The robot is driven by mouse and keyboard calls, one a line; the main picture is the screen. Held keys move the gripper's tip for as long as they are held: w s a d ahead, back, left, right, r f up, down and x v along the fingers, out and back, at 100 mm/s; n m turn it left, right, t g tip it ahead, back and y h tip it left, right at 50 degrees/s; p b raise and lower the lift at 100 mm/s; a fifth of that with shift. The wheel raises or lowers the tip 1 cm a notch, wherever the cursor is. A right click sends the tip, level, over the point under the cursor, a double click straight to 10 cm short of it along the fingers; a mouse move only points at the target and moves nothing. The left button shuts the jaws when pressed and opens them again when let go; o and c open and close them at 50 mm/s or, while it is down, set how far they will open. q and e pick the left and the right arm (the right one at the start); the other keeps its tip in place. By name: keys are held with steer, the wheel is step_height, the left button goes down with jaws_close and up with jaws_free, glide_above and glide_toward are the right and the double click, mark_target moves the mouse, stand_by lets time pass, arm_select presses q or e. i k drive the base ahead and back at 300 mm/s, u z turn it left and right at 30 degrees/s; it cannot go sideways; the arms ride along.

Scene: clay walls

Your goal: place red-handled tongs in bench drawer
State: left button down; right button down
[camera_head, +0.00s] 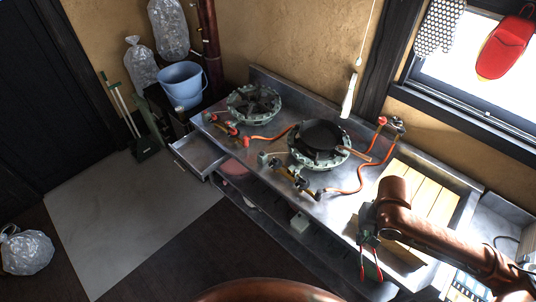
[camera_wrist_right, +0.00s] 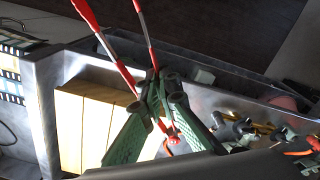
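My right gripper (camera_head: 370,240) is at the front edge of the metal bench (camera_head: 335,205), near its right end. It is shut on the red-handled tongs (camera_head: 378,268), whose red handles hang below it. In the right wrist view, the green fingers of the gripper (camera_wrist_right: 160,84) close around the tongs, and the two long red arms of the tongs (camera_wrist_right: 98,32) stick out past the fingertips. The bench drawer (camera_head: 199,153) is pulled out at the bench's left end, and its visible inside looks empty. My left gripper is not in view.
Two gas burners (camera_head: 318,140) (camera_head: 254,101) with orange hoses stand on the bench between the gripper and the drawer. Wooden slats (camera_head: 435,194) lie at its right end. A blue bucket (camera_head: 182,84) stands behind the drawer. Floor before the drawer is clear.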

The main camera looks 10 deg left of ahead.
mark_target(199, 156)
steer(key=u, duration=0.8)
steer(key=i, duration=0.4)
steer(key=u, duration=0.6)
steer(key=i, duration=1.75)
steer(key=z, duration=0.15)
